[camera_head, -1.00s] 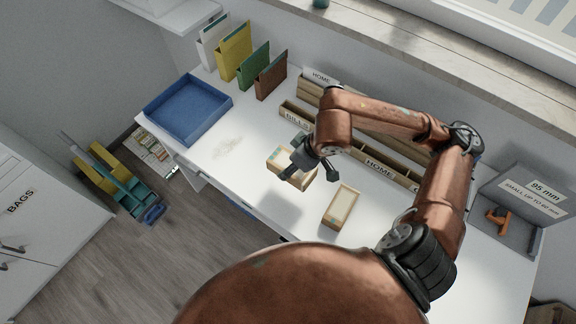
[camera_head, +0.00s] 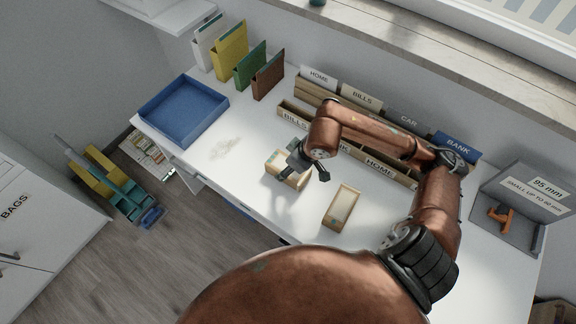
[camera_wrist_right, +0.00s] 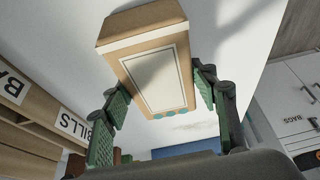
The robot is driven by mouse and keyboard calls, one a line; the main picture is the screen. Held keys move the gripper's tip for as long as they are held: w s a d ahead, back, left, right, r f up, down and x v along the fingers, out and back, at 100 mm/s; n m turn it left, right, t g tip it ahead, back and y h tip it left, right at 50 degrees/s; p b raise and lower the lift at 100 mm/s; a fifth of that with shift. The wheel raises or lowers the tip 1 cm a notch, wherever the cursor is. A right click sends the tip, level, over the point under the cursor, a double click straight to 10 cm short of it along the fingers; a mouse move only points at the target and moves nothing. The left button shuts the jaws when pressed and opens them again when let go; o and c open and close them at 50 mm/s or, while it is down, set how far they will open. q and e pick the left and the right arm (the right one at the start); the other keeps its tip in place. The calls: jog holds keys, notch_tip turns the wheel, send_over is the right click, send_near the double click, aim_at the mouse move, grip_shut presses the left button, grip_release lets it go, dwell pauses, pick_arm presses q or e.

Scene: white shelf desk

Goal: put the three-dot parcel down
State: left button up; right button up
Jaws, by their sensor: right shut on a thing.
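The three-dot parcel (camera_wrist_right: 155,75) is a tan cardboard box with a pale framed panel and teal dots along one edge in the right wrist view. It sits between the two green-padded fingers of my right gripper (camera_wrist_right: 160,110), which is shut on it. In the head view the parcel (camera_head: 278,165) is partly hidden by my right gripper (camera_head: 303,172), over the front middle of the white desk (camera_head: 225,185). I cannot tell whether its underside touches the desk. My left gripper is not in view.
A second open-looking tan box (camera_head: 342,207) lies to the right, close by. A blue tray (camera_head: 183,110) is at the left, with upright folders behind it. Wooden sorters (camera_head: 295,115) labelled BILLS and HOME stand behind the parcel. A grey gauge (camera_head: 520,205) is at the right.

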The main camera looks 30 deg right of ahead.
jog(key=shift+f, duration=0.15)
jog(key=o, duration=1.3)
